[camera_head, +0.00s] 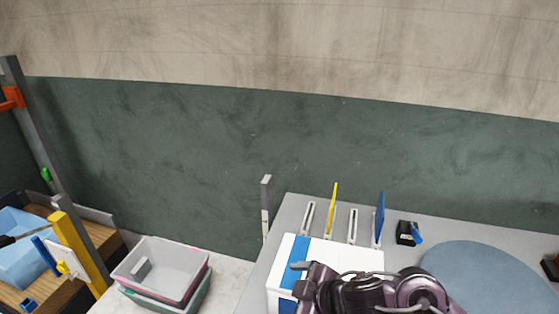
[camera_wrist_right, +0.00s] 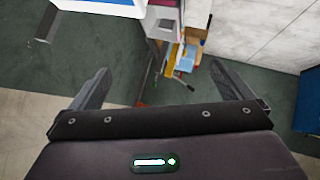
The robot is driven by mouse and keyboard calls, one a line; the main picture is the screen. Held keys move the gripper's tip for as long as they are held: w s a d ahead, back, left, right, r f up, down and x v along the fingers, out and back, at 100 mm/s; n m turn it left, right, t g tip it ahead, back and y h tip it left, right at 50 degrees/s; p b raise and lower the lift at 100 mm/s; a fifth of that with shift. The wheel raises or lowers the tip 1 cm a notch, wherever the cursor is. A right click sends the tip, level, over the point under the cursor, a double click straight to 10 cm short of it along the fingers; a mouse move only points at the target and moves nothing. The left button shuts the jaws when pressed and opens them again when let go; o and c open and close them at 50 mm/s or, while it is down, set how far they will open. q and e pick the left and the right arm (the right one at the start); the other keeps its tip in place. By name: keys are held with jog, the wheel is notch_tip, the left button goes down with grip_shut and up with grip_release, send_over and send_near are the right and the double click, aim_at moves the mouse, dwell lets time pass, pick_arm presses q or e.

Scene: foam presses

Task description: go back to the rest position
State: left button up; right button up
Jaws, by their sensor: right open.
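My right arm (camera_head: 375,293) comes in at the bottom of the head view, dark purple, in front of a white box with a blue stripe (camera_head: 338,250). In the right wrist view my right gripper (camera_wrist_right: 165,85) is open, its two grey fingers spread wide with nothing between them. Beyond the fingers lie the floor, a pale wall and, farther off, a yellow and blue cluster of things. My left gripper is in neither view.
A grey table holds upright slotted pieces, a yellow strip (camera_head: 333,208), a blue strip (camera_head: 379,219), a small black item (camera_head: 405,233) and a round blue-grey disc (camera_head: 485,275). Stacked bins (camera_head: 190,262) stand left, beside a yellow post (camera_head: 78,245) and blue bin (camera_head: 22,262).

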jog(key=s+d+f+m+g+h, duration=0.1)
jog(key=s+d+f+m+h, duration=0.25)
jog(key=s+d+m, duration=0.4)
jog(key=s+d+f+m+g+h, duration=0.2)
jog(key=s+d+f+m+h, duration=0.15)
jog(key=s+d+m, duration=0.4)
notch_tip(320, 180, down, 34)
jog(key=d+n+g+b, duration=0.1)
jog(key=d+n+b, duration=0.1)
jog(key=b, duration=0.2)
jog(key=s+d+f+b, duration=0.1)
jog(key=s+f+b, duration=0.1)
jog(key=s+f, duration=0.8)
jog(key=s+d+f+g+b, duration=0.1)
jog(key=s+d+f, duration=0.1)
jog(key=s+f, duration=0.8)
jog(key=shift+s+d+f+h+b, duration=0.3)
jog(key=shift+f+b, duration=0.1)
jog(key=shift+f, duration=0.35)
